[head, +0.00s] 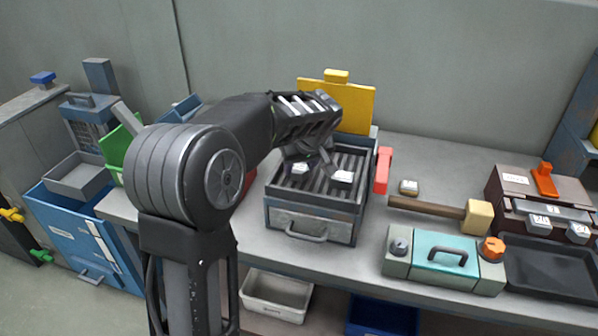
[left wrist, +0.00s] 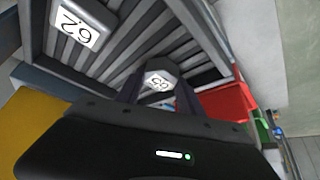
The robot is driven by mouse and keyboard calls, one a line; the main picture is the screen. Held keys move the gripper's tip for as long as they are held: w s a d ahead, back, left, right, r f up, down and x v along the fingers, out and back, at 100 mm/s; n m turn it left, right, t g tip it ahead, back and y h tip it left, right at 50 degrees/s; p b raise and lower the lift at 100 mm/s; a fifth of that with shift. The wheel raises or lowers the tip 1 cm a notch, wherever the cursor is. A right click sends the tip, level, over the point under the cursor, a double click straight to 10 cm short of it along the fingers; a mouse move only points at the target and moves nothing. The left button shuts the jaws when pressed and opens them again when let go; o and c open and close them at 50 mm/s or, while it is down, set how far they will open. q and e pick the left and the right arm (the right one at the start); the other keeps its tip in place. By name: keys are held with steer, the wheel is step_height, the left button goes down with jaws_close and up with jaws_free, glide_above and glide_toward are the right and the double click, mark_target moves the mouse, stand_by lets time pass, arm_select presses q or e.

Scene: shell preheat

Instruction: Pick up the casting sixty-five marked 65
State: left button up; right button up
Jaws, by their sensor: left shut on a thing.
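My left gripper (head: 304,160) reaches down over the grooved rack of the open grey preheater (head: 312,222). Its fingers are shut on a small grey casting (head: 299,170) with a white label. In the left wrist view this casting (left wrist: 158,82) sits between the two fingertips; its small tilted label seems to read 65, though it is not sharp. I cannot tell whether it still touches the rack. A second casting (head: 343,177) lies on the rack to the right; in the left wrist view its label (left wrist: 77,27) looks like 62. My right gripper is out of view.
A yellow panel (head: 358,107) stands behind the preheater and a red handle (head: 383,171) at its right. A mallet (head: 440,208), another labelled casting (head: 408,187) and a teal-topped case (head: 445,257) are on the bench to the right. Green and blue bins stand left.

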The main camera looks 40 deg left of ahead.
mark_target(300, 170)
arm_select(q)
steer(key=c, duration=0.4)
steer(key=shift+o, duration=0.2)
step_height(300, 170, up, 10)
stand_by(0.8)
